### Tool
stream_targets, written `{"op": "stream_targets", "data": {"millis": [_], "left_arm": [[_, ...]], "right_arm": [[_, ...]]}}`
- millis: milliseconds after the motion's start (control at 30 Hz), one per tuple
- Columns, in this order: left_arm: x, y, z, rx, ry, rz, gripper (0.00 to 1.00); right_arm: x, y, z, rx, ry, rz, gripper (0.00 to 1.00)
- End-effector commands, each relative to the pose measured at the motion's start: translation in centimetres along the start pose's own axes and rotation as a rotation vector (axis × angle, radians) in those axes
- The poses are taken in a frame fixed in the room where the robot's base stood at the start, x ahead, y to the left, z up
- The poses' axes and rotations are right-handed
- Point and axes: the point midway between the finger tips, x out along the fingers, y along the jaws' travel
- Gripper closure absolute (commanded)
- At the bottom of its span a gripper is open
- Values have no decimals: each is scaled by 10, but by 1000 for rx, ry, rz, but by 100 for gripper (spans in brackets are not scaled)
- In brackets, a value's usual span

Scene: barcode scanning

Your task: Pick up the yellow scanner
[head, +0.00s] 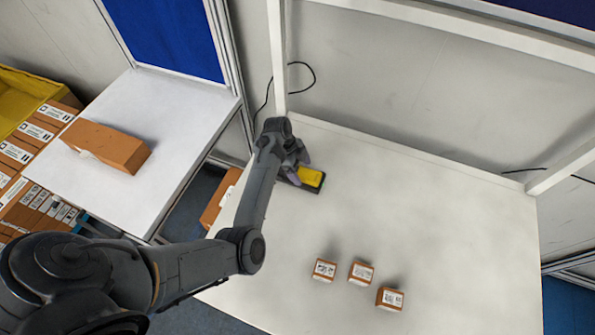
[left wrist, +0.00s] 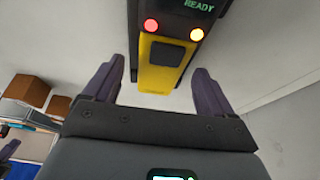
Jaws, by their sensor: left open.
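The yellow scanner (head: 311,176) lies at the back left of the white table in the head view, partly hidden by my left gripper. In the left wrist view the yellow and black scanner (left wrist: 160,75) shows between the two fingers, with a lit READY display and a red and an orange light. My left gripper (head: 296,160) is at the scanner; in the left wrist view its fingers (left wrist: 152,85) are apart, one on each side of the scanner, with visible gaps. My right gripper is not in view.
Several small labelled boxes, one of them this box (head: 361,273), stand at the front of the white table (head: 430,220). A side table (head: 185,120) at left holds a long brown box (head: 105,145). A white frame post (head: 278,60) rises behind my left gripper.

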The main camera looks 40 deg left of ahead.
Motion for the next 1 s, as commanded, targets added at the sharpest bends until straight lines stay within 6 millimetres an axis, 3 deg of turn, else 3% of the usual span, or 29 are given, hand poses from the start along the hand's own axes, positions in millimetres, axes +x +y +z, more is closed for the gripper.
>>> {"op": "stream_targets", "data": {"millis": [133,433,867,1000], "left_arm": [[14,0,0,-1,0,0,15],[17,0,1,-1,0,-2,15],[17,0,0,-1,0,-2,79],[16,0,0,-1,0,-3,80]], "right_arm": [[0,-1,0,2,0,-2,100],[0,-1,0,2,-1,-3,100],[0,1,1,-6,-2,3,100],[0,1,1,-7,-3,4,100]]}}
